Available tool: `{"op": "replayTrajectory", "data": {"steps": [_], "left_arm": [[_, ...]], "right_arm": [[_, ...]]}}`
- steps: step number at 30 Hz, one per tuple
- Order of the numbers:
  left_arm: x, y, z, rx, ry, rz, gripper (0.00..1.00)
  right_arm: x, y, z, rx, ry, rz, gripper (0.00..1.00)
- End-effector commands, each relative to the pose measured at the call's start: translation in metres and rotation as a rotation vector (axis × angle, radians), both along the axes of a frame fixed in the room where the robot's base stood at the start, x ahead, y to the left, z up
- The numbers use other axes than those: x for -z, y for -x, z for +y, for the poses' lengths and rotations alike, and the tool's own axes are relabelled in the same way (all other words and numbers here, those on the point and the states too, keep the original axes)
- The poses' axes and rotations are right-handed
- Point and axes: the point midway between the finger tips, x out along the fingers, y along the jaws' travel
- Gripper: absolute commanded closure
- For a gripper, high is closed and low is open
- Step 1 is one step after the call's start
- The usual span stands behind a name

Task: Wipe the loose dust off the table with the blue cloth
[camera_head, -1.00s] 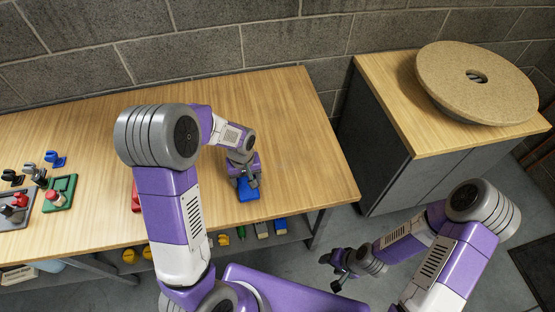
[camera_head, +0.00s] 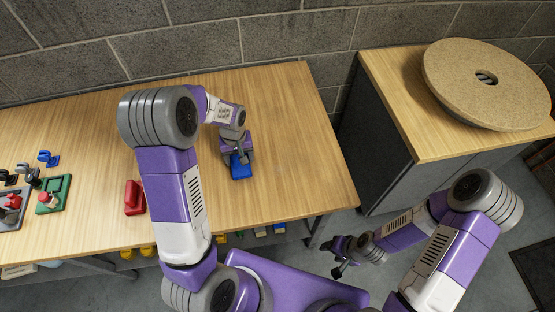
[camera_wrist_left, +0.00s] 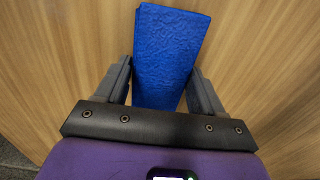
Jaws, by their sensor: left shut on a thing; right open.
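The blue cloth (camera_head: 240,167) lies flat against the wooden table (camera_head: 290,140), near the table's right part. My left gripper (camera_head: 238,154) is shut on the cloth from above. In the left wrist view the folded cloth (camera_wrist_left: 168,55) sticks out between the two grey fingers of the left gripper (camera_wrist_left: 163,85). Faint greyish marks, perhaps dust (camera_head: 277,168), show on the table to the right of the cloth. My right gripper (camera_head: 341,258) is open and empty, out beyond the table's front edge and above the floor.
A red object (camera_head: 135,198) lies left of my left arm. A green tray (camera_head: 54,195), a grey tray (camera_head: 12,208) and small blue and dark parts stand at the far left. A grey cabinet (camera_head: 385,140) with a round tan disc (camera_head: 487,84) stands right, across a gap.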

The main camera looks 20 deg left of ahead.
Motion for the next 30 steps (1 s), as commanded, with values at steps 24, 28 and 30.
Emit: {"op": "replayTrajectory", "data": {"steps": [24,28,30], "left_arm": [[-0.075,-0.003,0.002,0.006,0.001,0.0,0.6],[-0.081,-0.003,0.001,0.007,0.001,0.0,0.6],[-0.082,-0.003,0.001,0.007,0.0,0.0,0.6]], "right_arm": [[-0.056,0.0,0.0,0.0,0.0,0.0,0.44],[-0.061,0.0,0.0,0.0,0.0,0.0,0.44],[-0.061,0.0,0.0,0.0,0.0,0.0,0.44]]}}
